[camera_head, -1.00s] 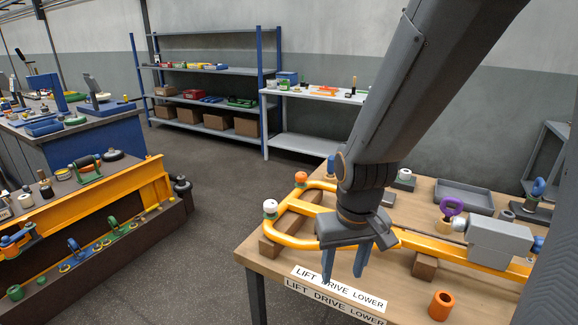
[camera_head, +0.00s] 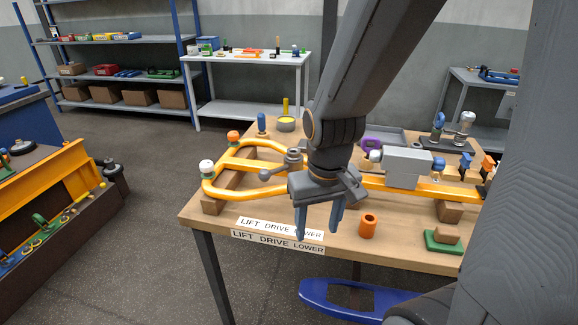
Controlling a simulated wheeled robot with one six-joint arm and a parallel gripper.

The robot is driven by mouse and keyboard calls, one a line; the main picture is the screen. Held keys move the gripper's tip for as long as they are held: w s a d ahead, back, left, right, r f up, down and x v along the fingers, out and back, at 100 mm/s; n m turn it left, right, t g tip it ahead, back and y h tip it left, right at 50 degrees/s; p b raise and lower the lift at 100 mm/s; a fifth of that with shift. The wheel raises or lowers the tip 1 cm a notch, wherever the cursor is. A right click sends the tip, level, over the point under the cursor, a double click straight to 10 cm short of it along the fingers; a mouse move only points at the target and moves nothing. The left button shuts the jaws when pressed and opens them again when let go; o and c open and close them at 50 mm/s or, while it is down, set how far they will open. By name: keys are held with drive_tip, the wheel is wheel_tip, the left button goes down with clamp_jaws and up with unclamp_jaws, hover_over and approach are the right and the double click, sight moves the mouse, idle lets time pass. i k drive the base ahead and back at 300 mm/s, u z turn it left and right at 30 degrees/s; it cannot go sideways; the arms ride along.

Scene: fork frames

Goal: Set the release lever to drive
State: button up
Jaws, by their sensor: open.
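A yellow looped handle (camera_head: 228,192) lies on wooden blocks on the table. A small grey lever with a ball knob (camera_head: 265,174) sits inside the loop, its shaft running to a round grey pivot just left of my wrist. The knob points left. Two white labels reading LIFT, DRIVE, LOWER are at the table's front, one on top (camera_head: 262,225) and one on the edge (camera_head: 262,241). My gripper (camera_head: 317,232) points down, open and empty, right of the knob and in front of the handle. Its fingers partly cover the top label. I cannot tell which setting the lever is at.
A grey box (camera_head: 408,167) sits on the yellow bar further right. A blue curved part (camera_head: 350,303) is below the table.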

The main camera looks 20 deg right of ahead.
sight(265, 175)
drive_tip(key=u, duration=0.45)
drive_tip(key=i, duration=0.4)
drive_tip(key=z, duration=1.3)
